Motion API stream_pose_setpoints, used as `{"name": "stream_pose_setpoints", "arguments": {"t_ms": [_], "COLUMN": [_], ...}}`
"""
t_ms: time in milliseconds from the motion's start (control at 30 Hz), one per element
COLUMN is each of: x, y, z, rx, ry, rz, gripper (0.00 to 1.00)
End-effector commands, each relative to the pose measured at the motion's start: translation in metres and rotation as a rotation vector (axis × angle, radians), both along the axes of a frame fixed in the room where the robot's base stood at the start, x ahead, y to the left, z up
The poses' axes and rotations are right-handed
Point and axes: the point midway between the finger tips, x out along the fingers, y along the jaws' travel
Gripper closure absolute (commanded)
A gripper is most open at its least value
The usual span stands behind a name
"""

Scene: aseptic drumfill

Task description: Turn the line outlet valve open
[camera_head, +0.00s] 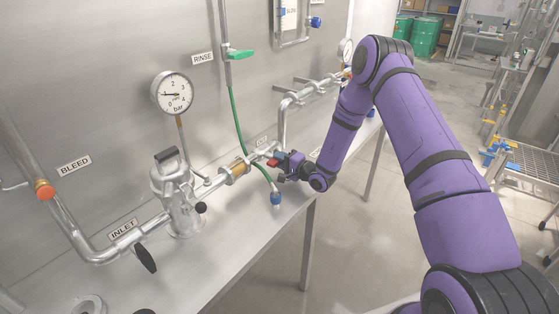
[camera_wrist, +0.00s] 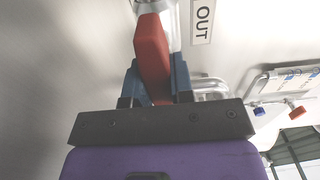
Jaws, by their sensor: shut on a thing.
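The line outlet valve has a red handle (camera_wrist: 152,50), which fills the upper middle of the wrist view next to the "OUT" label (camera_wrist: 202,20). In the head view the red handle (camera_head: 272,162) shows small on the pipe, right of the brass fitting. My gripper (camera_wrist: 155,85) is shut on the red handle, with a blue finger on each side of it. In the head view my gripper (camera_head: 284,163) reaches the pipe from the right. The valve body is mostly out of the wrist view, and the fingers cover part of the handle.
The steel filter housing (camera_head: 178,200) with a pressure gauge (camera_head: 173,93) stands left of my gripper. A green hose (camera_head: 240,125) with a blue end (camera_head: 276,198) hangs close by. The black inlet handle (camera_head: 145,258) is at the lower left. The bench's front (camera_head: 235,262) is clear.

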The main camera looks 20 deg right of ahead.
Motion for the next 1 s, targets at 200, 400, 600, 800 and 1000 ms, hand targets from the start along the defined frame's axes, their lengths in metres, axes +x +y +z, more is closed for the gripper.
{"name": "stream_pose_setpoints", "arguments": {"t_ms": [200, 400, 600, 800, 1000], "x": [0.000, 0.000, -0.011, -0.040, -0.068], "y": [-0.001, -0.001, -0.009, -0.030, -0.051], "z": [-0.001, 0.000, 0.000, -0.001, 0.000], "rx": [-0.002, -0.001, -0.001, -0.001, 0.000], "ry": [0.001, 0.001, 0.001, 0.003, 0.002], "rz": [-0.001, -0.001, -0.002, -0.002, -0.003], "gripper": [0.53, 0.53, 0.53, 0.53, 0.53]}}
